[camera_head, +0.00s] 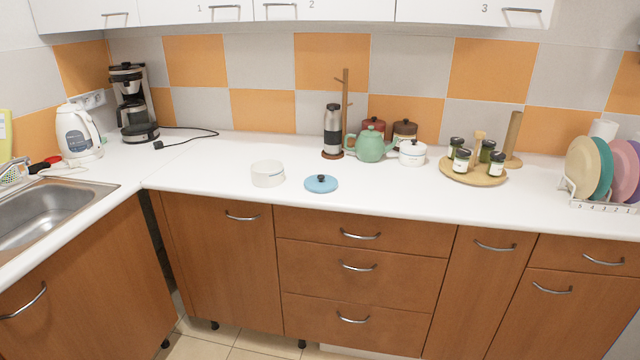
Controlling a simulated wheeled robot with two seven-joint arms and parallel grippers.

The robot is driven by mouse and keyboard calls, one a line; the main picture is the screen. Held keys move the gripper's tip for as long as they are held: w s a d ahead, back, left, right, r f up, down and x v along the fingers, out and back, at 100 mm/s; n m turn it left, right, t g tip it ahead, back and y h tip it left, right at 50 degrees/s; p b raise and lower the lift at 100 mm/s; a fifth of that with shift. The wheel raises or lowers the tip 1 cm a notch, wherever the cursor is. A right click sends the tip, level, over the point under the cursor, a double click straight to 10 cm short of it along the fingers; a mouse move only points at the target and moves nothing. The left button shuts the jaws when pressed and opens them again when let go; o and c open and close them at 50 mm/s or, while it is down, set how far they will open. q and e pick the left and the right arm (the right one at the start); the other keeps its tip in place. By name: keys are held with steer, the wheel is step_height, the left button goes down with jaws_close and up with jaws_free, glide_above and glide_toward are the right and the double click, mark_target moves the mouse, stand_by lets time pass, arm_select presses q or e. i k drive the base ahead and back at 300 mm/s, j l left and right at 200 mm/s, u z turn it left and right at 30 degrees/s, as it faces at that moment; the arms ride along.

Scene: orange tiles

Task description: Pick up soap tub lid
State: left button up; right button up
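A round light-blue lid (321,184) with a small dark knob lies flat on the white counter, near its front edge. It looks like the soap tub lid. An open white round tub (268,173) stands just left of the lid, apart from it. Neither of my grippers shows in the head view, and nothing touches the lid or the tub.
Behind the lid stand a black and silver flask (332,131), a green teapot (370,145) and a lidded white pot (412,153). A round wooden tray (456,176) with jars is to the right, a dish rack (600,205) farther right. Counter around the lid is clear.

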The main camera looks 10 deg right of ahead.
mark_target(321, 183)
steer(key=i+l+u, duration=0.35)
steer(key=l, duration=0.3)
steer(key=i+l+u, duration=0.15)
steer(key=l, duration=0.2)
steer(key=i+l+u, duration=0.2)
steer(key=l, duration=0.2)
